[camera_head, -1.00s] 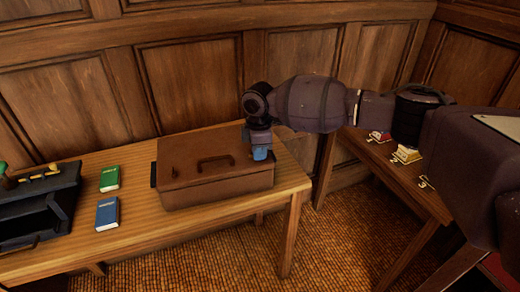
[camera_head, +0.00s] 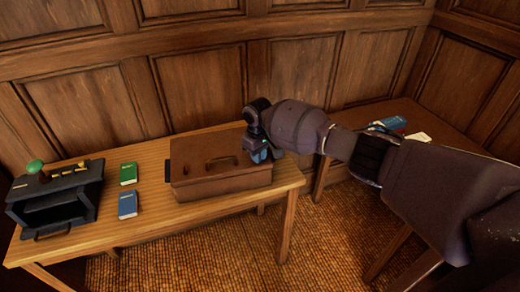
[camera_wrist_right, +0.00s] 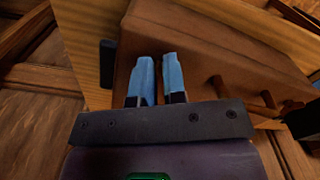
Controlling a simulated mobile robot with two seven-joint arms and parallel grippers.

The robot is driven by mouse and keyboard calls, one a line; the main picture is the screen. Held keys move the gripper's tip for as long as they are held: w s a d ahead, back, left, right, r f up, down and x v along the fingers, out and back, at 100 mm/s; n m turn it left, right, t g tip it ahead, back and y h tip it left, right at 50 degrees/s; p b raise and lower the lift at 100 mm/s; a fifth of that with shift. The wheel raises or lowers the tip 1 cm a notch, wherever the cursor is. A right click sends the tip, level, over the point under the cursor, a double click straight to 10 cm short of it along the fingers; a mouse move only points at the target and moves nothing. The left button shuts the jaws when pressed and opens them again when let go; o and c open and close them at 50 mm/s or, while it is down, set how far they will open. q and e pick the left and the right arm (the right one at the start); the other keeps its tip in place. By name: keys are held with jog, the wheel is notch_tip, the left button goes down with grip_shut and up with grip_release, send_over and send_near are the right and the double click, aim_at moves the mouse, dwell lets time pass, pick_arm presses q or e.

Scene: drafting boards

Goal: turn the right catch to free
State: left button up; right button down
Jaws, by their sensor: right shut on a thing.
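A brown case (camera_head: 215,182) with a carrying handle (camera_head: 222,160) lies on the wooden table. A small dark catch (camera_head: 186,170) shows left of the handle in the head view. My right gripper (camera_head: 260,156) is at the right end of the case. In the right wrist view its two blue fingertips (camera_wrist_right: 161,75) are close together, at the brown case (camera_wrist_right: 225,45). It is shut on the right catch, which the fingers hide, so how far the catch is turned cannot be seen. My left gripper is not in view.
Left of the case are a green book (camera_head: 128,173), a blue book (camera_head: 128,205) and a black open box (camera_head: 60,203) with a green knob (camera_head: 34,167). A second table (camera_head: 440,140) at the right holds small items, partly behind my right arm.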

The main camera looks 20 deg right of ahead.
jog(key=m+p, duration=0.3)
jog(key=m, duration=0.1)
jog(key=shift+s+a, duration=0.1)
jog(key=shift+a, duration=0.15)
jog(key=shift+m+p, duration=0.6)
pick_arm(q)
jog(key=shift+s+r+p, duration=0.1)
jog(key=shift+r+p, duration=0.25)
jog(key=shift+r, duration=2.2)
pick_arm(e)
jog(key=shift+m, duration=0.5)
jog(key=c, duration=1.3)
grip_release()
jog(key=shift+c, duration=0.2)
jog(key=shift+r, duration=0.5)
pick_arm(q)
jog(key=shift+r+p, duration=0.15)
jog(key=shift+p, duration=0.2)
pick_arm(e)
notch_tip(320, 180, up, 10)
